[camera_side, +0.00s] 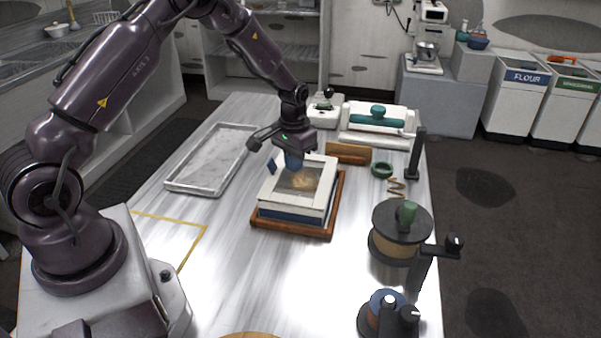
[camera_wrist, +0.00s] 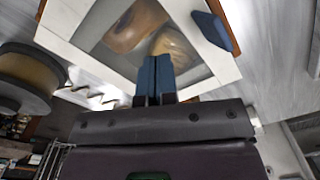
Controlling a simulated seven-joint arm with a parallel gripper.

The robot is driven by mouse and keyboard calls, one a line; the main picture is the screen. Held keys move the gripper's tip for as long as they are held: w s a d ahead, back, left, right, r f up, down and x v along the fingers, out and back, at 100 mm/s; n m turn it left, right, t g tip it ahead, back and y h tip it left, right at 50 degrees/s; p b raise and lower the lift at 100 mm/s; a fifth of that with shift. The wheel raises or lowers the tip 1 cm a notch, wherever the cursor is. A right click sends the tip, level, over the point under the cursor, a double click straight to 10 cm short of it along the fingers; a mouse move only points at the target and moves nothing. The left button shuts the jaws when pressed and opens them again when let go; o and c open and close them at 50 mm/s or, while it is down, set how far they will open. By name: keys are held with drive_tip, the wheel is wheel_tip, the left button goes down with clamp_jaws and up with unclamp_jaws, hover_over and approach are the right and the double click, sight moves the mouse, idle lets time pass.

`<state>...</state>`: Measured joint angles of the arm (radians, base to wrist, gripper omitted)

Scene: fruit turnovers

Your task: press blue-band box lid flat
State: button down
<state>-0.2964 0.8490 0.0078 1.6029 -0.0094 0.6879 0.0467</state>
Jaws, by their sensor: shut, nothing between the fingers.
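The blue-band box (camera_side: 290,214) is white with a dark blue band round its lower side. Its white lid (camera_side: 322,190) has a clear window with golden turnovers showing beneath, and a blue tab (camera_side: 271,167) at its left edge. In the wrist view the lid (camera_wrist: 215,72), its window and the blue tab (camera_wrist: 212,31) fill the upper middle. My gripper (camera_side: 293,168) points down over the far part of the lid, with its blue fingers together and empty. In the wrist view the fingertips (camera_wrist: 154,62) overlap the window's edge. I cannot tell whether they touch the lid or whether it sits fully flush.
The box sits on a wooden tray (camera_side: 334,206). A grey-white tray (camera_side: 180,187) lies to the left. A wooden block (camera_side: 348,153), a green ring (camera_side: 382,170) and a twine spool stand (camera_side: 391,246) are to the right.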

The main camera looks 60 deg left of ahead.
drive_tip(key=shift+r, duration=2.85)
wheel_tip(320, 180, up, 13)
hover_over(295, 175)
drive_tip(key=s+d+r+m+t, duration=0.1)
drive_tip(key=s+d, duration=0.3)
drive_tip(key=s, duration=0.4)
drive_tip(key=s+d+r+m+t, duration=0.1)
drive_tip(key=s+d+r, duration=0.3)
drive_tip(key=s, duration=0.4)
drive_tip(key=s+d+r+m+t, duration=0.1)
drive_tip(key=s+d+r+t, duration=0.2)
drive_tip(key=s+d, duration=0.2)
drive_tip(key=shift+s+d+t, duration=0.2)
drive_tip(key=shift+s+t, duration=0.1)
drive_tip(key=shift+s, duration=1.2)
